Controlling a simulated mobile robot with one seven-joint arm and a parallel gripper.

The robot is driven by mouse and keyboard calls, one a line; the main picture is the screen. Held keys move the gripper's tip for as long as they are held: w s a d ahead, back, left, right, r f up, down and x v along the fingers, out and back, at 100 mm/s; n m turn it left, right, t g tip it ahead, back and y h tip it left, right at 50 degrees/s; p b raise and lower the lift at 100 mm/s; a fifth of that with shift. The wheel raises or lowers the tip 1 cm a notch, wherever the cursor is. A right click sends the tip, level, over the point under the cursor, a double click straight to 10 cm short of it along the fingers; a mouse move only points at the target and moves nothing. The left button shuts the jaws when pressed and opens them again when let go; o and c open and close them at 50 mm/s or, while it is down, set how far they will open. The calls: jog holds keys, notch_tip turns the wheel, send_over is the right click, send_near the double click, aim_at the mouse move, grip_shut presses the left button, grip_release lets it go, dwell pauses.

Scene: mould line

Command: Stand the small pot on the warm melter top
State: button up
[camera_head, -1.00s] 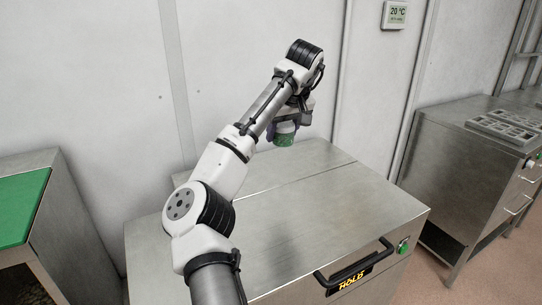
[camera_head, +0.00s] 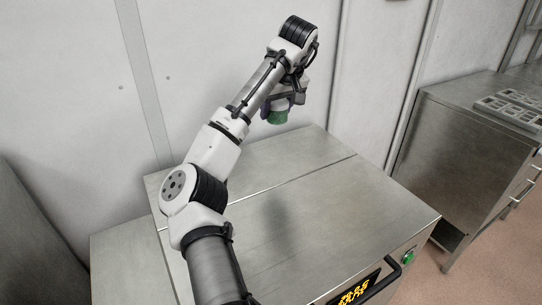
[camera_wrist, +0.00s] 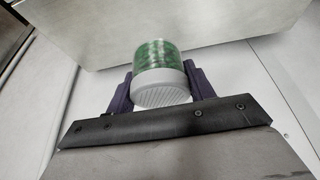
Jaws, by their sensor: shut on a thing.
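The small pot (camera_head: 278,117) is green with a pale grey end, and my gripper (camera_head: 282,101) is shut on it, above the far part of the steel top. In the wrist view the pot (camera_wrist: 156,60) sits between the two dark fingers of my gripper (camera_wrist: 160,88), its ribbed grey end towards the camera. The melter (camera_head: 300,225) is a steel cabinet with a flat, bare top, a black front handle and a lit yellow display (camera_head: 355,292). The pot appears clear of the top; the exact gap is hard to tell.
A steel bench (camera_head: 465,125) at the right carries a grey mould tray (camera_head: 510,108). A green lit switch (camera_head: 408,257) is on the melter's front. The wall (camera_head: 230,60) stands close behind the melter. The melter's top is free of objects.

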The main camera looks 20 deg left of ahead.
notch_tip(320, 180, down, 15)
jog(key=shift+f+p, duration=0.15)
jog(key=shift+p, duration=0.75)
jog(key=shift+f, duration=0.1)
jog(key=o, duration=1)
jog(key=shift+o, duration=0.2)
jog(key=v, duration=1.2)
jog(key=shift+b, duration=0.45)
jog(key=shift+w, duration=0.1)
